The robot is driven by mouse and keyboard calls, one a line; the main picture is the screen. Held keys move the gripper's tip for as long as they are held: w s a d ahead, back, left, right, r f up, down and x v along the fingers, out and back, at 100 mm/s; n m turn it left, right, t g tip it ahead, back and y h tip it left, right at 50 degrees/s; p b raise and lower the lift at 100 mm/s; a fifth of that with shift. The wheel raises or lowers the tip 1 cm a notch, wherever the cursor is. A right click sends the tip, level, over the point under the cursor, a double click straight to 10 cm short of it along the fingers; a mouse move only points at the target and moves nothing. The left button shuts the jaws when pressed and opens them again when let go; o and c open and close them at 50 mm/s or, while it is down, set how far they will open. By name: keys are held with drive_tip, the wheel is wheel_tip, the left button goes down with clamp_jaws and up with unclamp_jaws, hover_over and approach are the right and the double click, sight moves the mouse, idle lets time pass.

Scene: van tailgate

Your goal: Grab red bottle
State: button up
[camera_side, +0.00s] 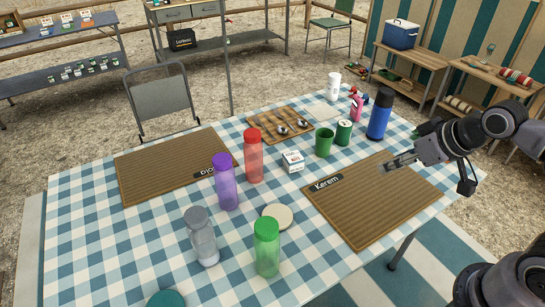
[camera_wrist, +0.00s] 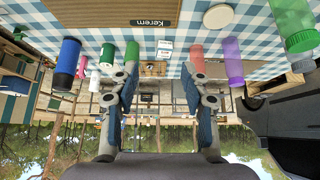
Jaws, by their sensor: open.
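The red bottle (camera_side: 253,155) stands upright on the blue checked table, just right of and behind the purple bottle (camera_side: 226,182). In the wrist view, which is upside down, the red bottle (camera_wrist: 197,55) is partly hidden behind the right finger, and the purple bottle (camera_wrist: 233,62) is beside it. My gripper (camera_side: 399,161) is over the right placemat, well to the right of the red bottle, and holds nothing. Its two fingers (camera_wrist: 162,82) are spread apart in the wrist view.
A green bottle (camera_side: 267,247) and a clear grey-capped bottle (camera_side: 202,237) stand in front. A white box (camera_side: 292,161), green cup (camera_side: 324,142), green can (camera_side: 344,132) and blue bottle (camera_side: 380,114) stand right of the red bottle.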

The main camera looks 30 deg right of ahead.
drive_tip(key=o, duration=0.4)
drive_tip(key=w+a+r, duration=0.2)
drive_tip(key=w+r, duration=0.3)
drive_tip(key=w, duration=0.3)
drive_tip(key=m+g, duration=0.1)
drive_tip(key=g, duration=0.2)
hover_over(253, 133)
drive_tip(key=s+a, duration=0.1)
drive_tip(key=s, duration=0.3)
wheel_tip(253, 133, down, 7)
drive_tip(key=shift+h, duration=0.3)
drive_tip(key=x, duration=0.5)
drive_tip(key=shift+w, duration=0.2)
drive_tip(key=shift+d+x, duration=0.1)
drive_tip(key=shift+x, duration=1.3)
drive_tip(key=shift+d+x, duration=0.15)
drive_tip(key=shift+x, duration=1.2)
